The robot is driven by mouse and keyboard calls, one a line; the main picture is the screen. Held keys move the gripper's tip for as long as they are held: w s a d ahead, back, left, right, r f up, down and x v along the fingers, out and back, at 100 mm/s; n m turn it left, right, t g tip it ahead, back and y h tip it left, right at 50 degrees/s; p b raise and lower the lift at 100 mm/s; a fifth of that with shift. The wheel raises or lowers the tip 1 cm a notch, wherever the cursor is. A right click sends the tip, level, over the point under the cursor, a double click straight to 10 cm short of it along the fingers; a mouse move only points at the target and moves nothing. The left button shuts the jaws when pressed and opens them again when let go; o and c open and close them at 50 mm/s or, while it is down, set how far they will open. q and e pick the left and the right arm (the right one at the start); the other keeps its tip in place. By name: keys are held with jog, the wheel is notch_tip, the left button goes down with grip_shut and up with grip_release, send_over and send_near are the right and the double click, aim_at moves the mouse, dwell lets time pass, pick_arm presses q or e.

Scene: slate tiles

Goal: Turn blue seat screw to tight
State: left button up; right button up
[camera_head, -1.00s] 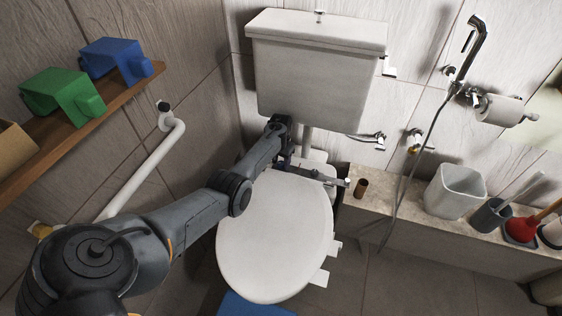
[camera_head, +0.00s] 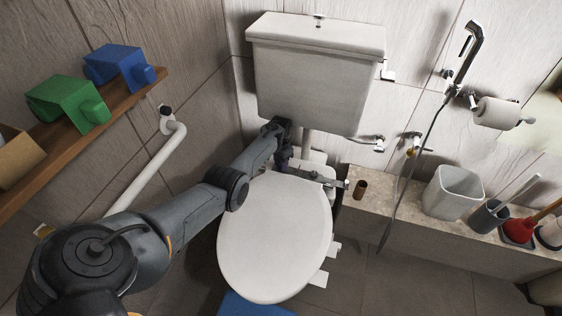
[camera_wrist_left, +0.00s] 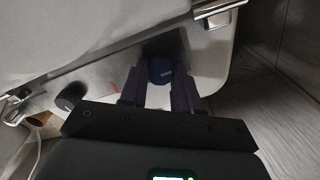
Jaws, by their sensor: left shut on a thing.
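The blue seat screw (camera_wrist_left: 161,71) shows in the left wrist view at the back of the toilet, between the two fingers of my left gripper (camera_wrist_left: 160,84). The fingers are shut on it. How far it is turned I cannot tell. In the head view my left gripper (camera_head: 283,163) reaches down behind the seat hinge, below the cistern, and the screw is hidden there. A second, black screw knob (camera_wrist_left: 70,96) stands to the left in the wrist view. The white toilet lid (camera_head: 275,238) is closed. My right gripper is in neither view.
The white cistern (camera_head: 317,75) rises just above my left gripper. A white pipe (camera_head: 147,170) and a wooden shelf (camera_head: 75,140) are on the left wall. A stone ledge (camera_head: 410,205) with a white bin (camera_head: 454,192) runs to the right.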

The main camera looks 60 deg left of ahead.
pick_arm(q)
jog(key=m, duration=0.3)
jog(key=shift+m, duration=0.4)
jog(key=m, duration=0.4)
jog(key=shift+f+m+b, duration=0.15)
jog(key=shift+m+b, duration=0.15)
jog(key=m+b, duration=0.2)
jog(key=m, duration=0.3)
jog(key=m+b, duration=0.2)
jog(key=m, duration=0.3)
jog(key=o, duration=1.1)
jog(key=shift+c, duration=0.2)
